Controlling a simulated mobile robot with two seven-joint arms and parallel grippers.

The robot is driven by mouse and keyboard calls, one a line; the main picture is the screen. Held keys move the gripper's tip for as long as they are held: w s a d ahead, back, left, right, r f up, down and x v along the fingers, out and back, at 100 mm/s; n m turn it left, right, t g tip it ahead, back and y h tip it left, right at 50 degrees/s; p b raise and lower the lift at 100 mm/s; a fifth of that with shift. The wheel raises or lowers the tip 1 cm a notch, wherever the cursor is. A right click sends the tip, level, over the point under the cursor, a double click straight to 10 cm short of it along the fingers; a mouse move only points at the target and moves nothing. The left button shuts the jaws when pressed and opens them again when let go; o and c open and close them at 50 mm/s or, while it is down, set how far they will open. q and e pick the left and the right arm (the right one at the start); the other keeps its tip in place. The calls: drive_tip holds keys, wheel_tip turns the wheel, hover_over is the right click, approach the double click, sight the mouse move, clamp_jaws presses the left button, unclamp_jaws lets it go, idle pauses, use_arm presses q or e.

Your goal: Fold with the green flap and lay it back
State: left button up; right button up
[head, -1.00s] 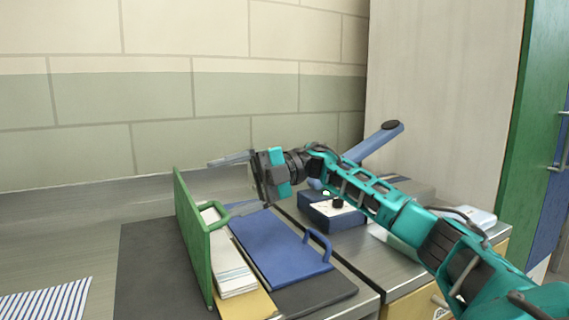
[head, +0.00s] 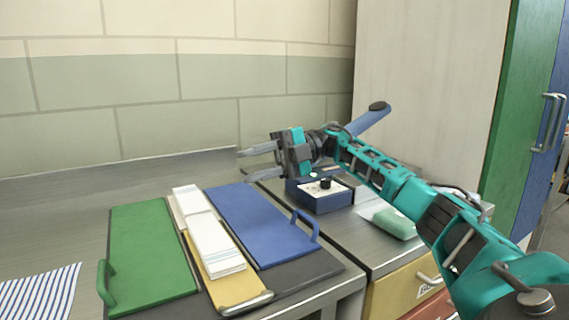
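The green flap (head: 152,254) lies flat on the left side of the dark board, its handle (head: 104,283) at the left edge. The blue flap (head: 258,222) lies flat on the right side, with its handle (head: 305,226) at the right. Between them is a yellow strip (head: 215,281) with folded white cloth (head: 213,243) lying on it. My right gripper (head: 240,162) is open and empty above the back of the blue flap, apart from both flaps. My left gripper is not in view.
A blue box with a black knob and a raised blue arm (head: 324,199) stands right of the board. A green-and-white item (head: 390,222) lies on the counter beside my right arm. A striped cloth (head: 40,293) lies at the far left.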

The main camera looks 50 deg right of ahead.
drive_tip(key=s+d+f+p, duration=0.1)
drive_tip(key=d, duration=0.5)
drive_tip(key=shift+s, duration=0.35)
idle(0.3)
drive_tip(key=shift+p, duration=0.4)
drive_tip(key=shift+a, duration=0.1)
